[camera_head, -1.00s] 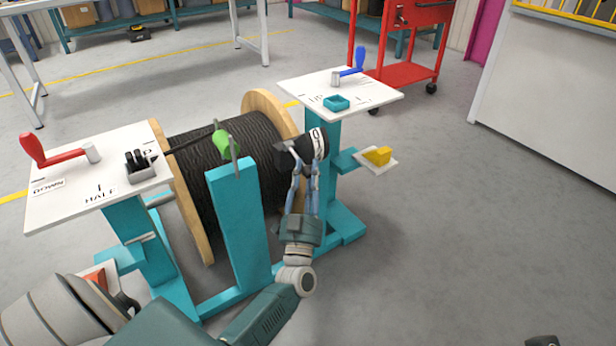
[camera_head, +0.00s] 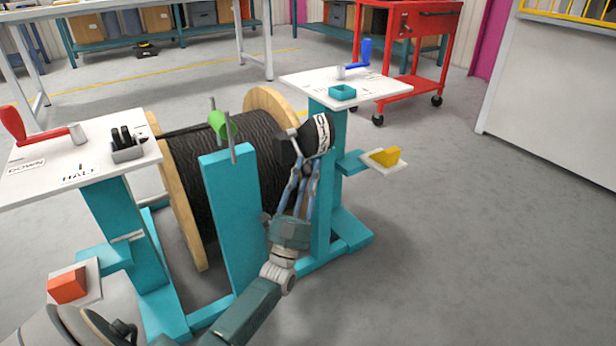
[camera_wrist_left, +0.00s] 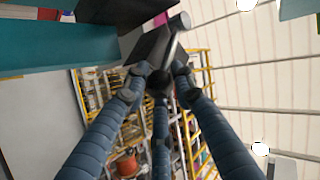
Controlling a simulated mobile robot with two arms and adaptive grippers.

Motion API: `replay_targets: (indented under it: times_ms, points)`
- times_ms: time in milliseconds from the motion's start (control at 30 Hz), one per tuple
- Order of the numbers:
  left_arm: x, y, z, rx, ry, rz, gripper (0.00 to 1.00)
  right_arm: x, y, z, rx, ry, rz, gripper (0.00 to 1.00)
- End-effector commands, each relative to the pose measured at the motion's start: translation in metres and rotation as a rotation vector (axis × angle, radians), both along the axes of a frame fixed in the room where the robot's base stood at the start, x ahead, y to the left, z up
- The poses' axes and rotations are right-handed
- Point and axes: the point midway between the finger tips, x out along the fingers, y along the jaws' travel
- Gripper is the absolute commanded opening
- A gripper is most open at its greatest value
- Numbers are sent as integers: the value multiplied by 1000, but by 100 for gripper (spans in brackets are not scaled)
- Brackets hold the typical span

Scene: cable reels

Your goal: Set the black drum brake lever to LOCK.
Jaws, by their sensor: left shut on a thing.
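The black drum (camera_head: 255,160) of cable sits between two wooden flanges in a teal stand. At its right is a dark round housing with a white lettered band (camera_head: 323,134); I cannot read the lettering. A dark brake lever (camera_head: 285,150) with a metal rod stands beside this band. My left gripper (camera_head: 297,170) reaches up from below and is shut on the lever. In the left wrist view the fingers (camera_wrist_left: 160,78) close around the dark lever (camera_wrist_left: 150,48), with the metal rod end at the top. The fingers partly hide the grip. My right gripper is out of view.
A teal post (camera_head: 235,215) stands just left of my left arm. A white panel with a red crank (camera_head: 25,130) is at left, another with a blue crank (camera_head: 364,52) at right. A yellow block (camera_head: 386,156) sits on a side shelf. Floor at right is clear.

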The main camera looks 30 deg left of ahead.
Motion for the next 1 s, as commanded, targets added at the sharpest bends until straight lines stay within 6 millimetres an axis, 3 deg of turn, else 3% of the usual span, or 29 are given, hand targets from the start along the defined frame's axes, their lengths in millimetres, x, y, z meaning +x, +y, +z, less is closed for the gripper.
replay_targets:
  times_ms: [33,433,467,567,867,1000]
  points:
    - [1,0,-10,1,16,-3,0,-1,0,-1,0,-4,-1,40]
    - [1,0,-8,4,14,-1,0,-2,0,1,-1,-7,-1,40]
    - [1,0,-8,4,14,-1,27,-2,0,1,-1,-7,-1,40]
    - [1,1,-8,5,13,0,45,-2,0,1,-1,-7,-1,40]
    - [0,1,-4,7,4,1,45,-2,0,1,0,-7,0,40]
    - [-8,-1,-13,7,5,1,45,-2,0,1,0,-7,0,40]
